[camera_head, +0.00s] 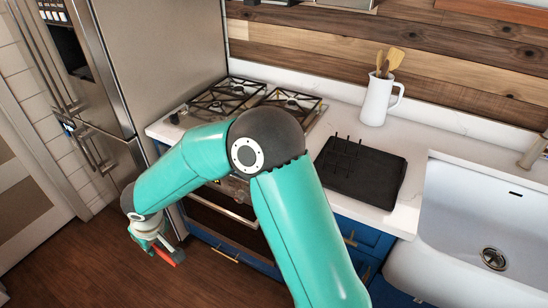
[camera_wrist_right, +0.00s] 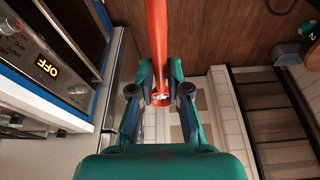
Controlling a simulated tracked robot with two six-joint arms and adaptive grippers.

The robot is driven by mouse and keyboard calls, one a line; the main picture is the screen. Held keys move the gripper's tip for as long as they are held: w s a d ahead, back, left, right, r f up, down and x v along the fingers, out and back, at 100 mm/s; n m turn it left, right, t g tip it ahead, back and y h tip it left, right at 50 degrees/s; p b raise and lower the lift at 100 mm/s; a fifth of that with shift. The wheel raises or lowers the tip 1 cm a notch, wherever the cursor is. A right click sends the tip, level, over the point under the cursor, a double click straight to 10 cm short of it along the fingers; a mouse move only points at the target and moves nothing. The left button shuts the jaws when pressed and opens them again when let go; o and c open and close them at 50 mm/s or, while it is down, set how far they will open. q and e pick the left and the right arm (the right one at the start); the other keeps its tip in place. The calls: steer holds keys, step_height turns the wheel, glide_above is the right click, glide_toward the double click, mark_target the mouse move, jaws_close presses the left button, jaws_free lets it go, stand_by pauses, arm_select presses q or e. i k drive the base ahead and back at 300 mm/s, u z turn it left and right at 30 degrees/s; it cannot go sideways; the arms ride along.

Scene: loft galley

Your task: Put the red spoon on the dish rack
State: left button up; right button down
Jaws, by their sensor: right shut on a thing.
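My right gripper (camera_head: 160,243) hangs low at the left of the head view, in front of the stove and above the wooden floor. It is shut on the red spoon (camera_head: 177,257), and only part of the spoon shows there. In the right wrist view the spoon's red handle (camera_wrist_right: 157,40) runs up from between the two fingers (camera_wrist_right: 160,92). The black dish rack (camera_head: 362,172) sits on the white counter, well to the right of the gripper, with short upright prongs and nothing on it. My left gripper does not show.
A gas stove (camera_head: 222,100) stands left of the rack. A white jug (camera_head: 376,102) with wooden utensils is behind the rack, and a white sink (camera_head: 470,215) is to its right. A steel fridge (camera_head: 160,50) stands at left. My right arm crosses the middle.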

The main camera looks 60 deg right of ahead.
mark_target(372, 178)
steer(key=u, duration=0.8)
steer(key=i, duration=0.2)
steer(key=z, duration=2.65)
